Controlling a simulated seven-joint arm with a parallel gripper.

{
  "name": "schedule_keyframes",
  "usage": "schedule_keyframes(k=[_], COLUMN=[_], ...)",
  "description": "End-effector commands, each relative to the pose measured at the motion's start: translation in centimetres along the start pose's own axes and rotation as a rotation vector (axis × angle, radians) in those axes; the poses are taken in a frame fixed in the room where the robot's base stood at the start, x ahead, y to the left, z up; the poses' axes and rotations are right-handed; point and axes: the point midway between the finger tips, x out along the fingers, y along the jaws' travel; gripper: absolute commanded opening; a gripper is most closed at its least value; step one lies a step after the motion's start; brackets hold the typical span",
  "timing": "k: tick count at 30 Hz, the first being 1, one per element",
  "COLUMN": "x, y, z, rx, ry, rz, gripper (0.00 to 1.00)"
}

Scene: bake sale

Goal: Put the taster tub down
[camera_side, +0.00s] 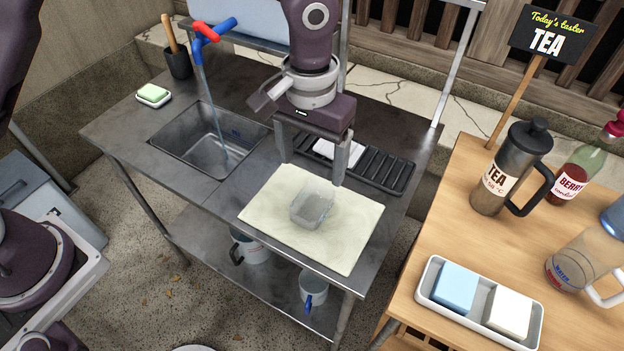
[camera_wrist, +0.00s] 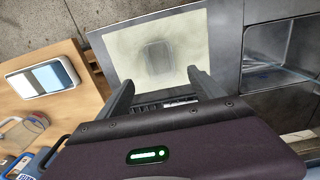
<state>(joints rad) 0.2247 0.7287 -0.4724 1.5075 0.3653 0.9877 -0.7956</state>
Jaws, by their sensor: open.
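The taster tub (camera_side: 311,209) is a small clear, greyish tub. It sits upright on a cream mat (camera_side: 272,195) on the steel counter. My gripper (camera_side: 312,172) is open and empty above and behind the tub, with the fingers spread wide and apart from it. In the wrist view the tub (camera_wrist: 158,58) lies on the mat (camera_wrist: 120,56) ahead of my open fingers (camera_wrist: 159,88). Whether anything is in the tub is too faint to tell.
A sink (camera_side: 205,140) with running water is to the left, and a black drying rack (camera_side: 385,172) with a white cloth (camera_side: 338,152) is behind the mat. A wooden table at the right holds a tea press (camera_side: 492,190), a berry bottle (camera_side: 578,172), a jug (camera_side: 578,268) and a sponge tray (camera_side: 430,290).

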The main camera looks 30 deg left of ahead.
Motion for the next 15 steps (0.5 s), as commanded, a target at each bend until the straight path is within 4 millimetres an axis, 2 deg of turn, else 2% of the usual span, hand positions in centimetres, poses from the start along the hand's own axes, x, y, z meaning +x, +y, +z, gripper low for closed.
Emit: schedule_keyframes(k=[3, 11, 14, 15], x=[-0.9, -1.3, -3.8, -5.6], y=[0.0, -0.2, -2.2, -3.7], z=[0.0, 0.1, 0.5, 1.0], rx=[0.001, 0.003, 0.017, 0.026], ry=[-0.001, 0.003, 0.047, 0.077], rz=[0.000, -0.001, -0.017, -0.028], gripper=[0.77, 0.77, 0.77, 0.77])
